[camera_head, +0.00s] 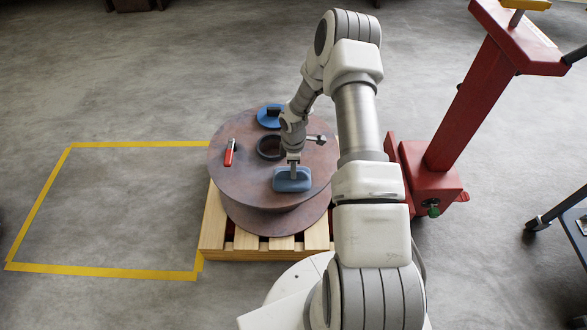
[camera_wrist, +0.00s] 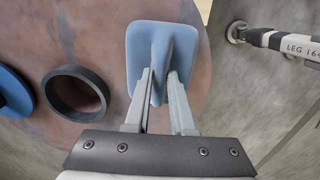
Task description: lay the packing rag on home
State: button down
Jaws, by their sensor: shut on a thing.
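My gripper (camera_wrist: 163,80) is shut on this ridge; in the head view my gripper (camera_head: 293,168) points down over the rag. I cannot tell whether the rag's underside touches the flange. No spot is visibly labelled home.
On the flange are a dark ring (camera_head: 270,148), a blue disc with a black handle (camera_head: 269,116) and a red-handled tool (camera_head: 230,152). The reel lies on a wooden pallet (camera_head: 213,228). A yellow-taped floor area (camera_head: 135,269) is empty at left. A red stand (camera_head: 470,105) is at right.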

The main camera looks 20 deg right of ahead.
jog(key=shift+f+b, duration=0.7)
jog(key=shift+f, duration=0.2)
dwell(1.1)
jog(key=c, duration=0.7)
grip_release()
jog(key=shift+r, duration=0.1)
jog(key=shift+r+p, duration=2.05)
jog(key=shift+r, duration=0.9)
jog(key=shift+r, duration=0.1)
